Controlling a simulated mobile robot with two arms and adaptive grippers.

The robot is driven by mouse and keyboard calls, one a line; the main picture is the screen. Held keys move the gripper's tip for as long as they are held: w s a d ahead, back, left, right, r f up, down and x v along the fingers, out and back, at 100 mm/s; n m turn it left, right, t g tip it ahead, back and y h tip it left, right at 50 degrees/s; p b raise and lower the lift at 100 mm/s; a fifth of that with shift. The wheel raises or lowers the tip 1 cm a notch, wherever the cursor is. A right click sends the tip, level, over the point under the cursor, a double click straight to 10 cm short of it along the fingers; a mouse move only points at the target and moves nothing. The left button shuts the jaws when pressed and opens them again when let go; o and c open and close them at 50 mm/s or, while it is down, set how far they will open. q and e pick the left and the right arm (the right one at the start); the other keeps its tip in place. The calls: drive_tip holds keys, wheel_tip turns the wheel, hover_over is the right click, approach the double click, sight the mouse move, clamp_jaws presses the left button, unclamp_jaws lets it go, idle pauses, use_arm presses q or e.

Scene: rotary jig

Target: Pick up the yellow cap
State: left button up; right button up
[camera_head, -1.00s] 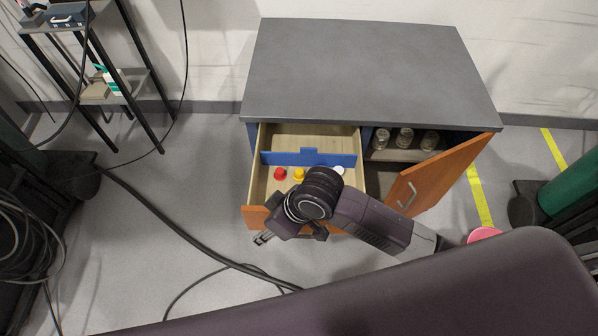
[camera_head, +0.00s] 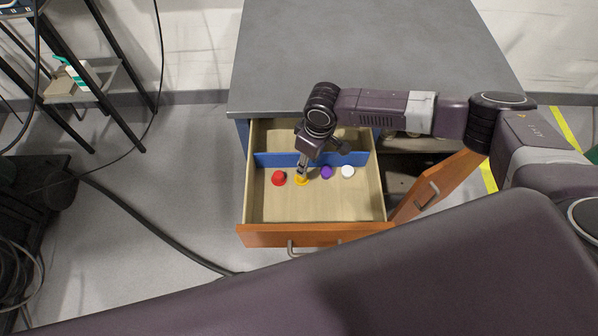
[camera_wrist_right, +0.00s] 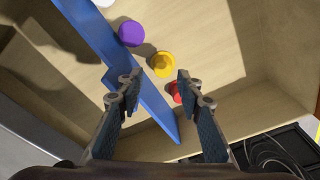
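The yellow cap (camera_head: 302,181) lies on the floor of the open drawer, in front of the blue divider. In the right wrist view the yellow cap (camera_wrist_right: 162,64) shows just beyond and between the fingertips. My right gripper (camera_head: 302,168) is over it, pointing down into the drawer. In the wrist view its fingers (camera_wrist_right: 155,80) are spread apart with nothing between them. My left gripper is not in view.
A red cap (camera_head: 278,178) lies left of the yellow one; a purple cap (camera_head: 326,172) and a white cap (camera_head: 347,171) lie to its right. The blue divider (camera_head: 272,159) runs close behind. The orange cabinet door (camera_head: 440,187) stands open at right. The drawer's front part is clear.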

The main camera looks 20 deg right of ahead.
drive_tip(key=f, duration=0.2)
drive_tip(key=shift+a+f, duration=0.3)
drive_tip(key=shift+w+a+f, duration=0.15)
drive_tip(key=shift+f, duration=0.4)
drive_tip(key=shift+w+a+f, duration=0.15)
drive_tip(key=shift+f, duration=0.35)
wheel_tip(320, 180, down, 2)
drive_tip(key=shift+w+f, duration=0.1)
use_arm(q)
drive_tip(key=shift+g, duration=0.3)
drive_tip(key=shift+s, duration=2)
use_arm(e)
drive_tip(key=c, duration=0.6)
